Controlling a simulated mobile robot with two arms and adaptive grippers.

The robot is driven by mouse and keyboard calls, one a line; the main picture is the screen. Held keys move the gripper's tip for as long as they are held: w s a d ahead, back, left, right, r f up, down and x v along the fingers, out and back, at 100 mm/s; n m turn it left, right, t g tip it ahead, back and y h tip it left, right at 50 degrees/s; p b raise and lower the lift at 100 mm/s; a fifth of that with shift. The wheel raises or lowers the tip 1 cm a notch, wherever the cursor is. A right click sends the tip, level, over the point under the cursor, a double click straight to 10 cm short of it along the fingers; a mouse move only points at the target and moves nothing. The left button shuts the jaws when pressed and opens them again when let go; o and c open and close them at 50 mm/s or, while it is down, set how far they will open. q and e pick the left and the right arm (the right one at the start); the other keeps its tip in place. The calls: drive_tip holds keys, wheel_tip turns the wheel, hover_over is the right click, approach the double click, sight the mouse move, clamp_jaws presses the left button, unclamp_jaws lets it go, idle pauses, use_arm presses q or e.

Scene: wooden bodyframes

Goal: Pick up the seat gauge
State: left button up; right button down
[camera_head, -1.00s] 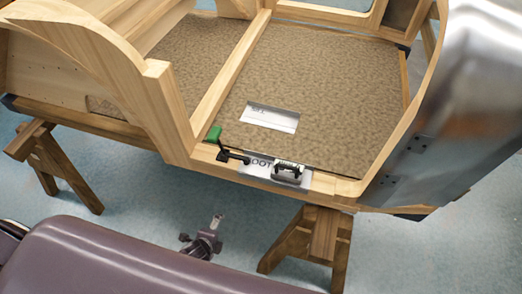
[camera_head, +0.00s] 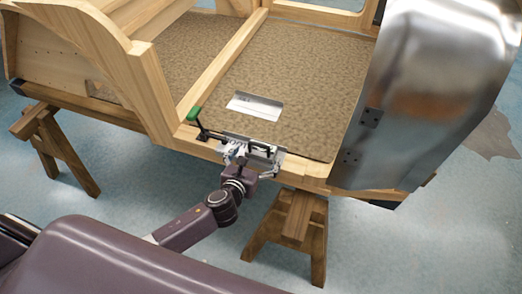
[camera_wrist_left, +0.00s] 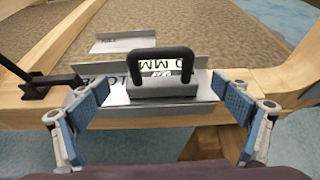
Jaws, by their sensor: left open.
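A light grey block with a black arched handle (camera_wrist_left: 160,55) and printed lettering sits on a bright metal angle plate (camera_wrist_left: 112,88) on the wooden sill; I take this block to be the seat gauge. My left gripper (camera_wrist_left: 161,93) is open, with one blue-padded finger on each side of the block and clear gaps between. In the head view the left gripper (camera_head: 247,152) is at the sill edge and partly hides the block and plate. The lettering is only partly readable. My right gripper is not in view.
A black toggle clamp with a green grip (camera_head: 194,114) stands on the sill left of the plate. Another metal plate (camera_head: 255,105) lies on the brown floor panel (camera_head: 310,75) behind. A wooden trestle (camera_head: 290,235) stands below. A large curved metal panel (camera_head: 430,100) rises at right.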

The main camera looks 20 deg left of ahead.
sight(261, 151)
use_arm(q)
drive_tip(key=shift+x, duration=2.15)
drive_tip(key=shift+d+f, duration=0.15)
drive_tip(key=shift+s, duration=0.1)
drive_tip(key=shift+c, duration=0.5)
drive_tip(key=c, duration=1.5)
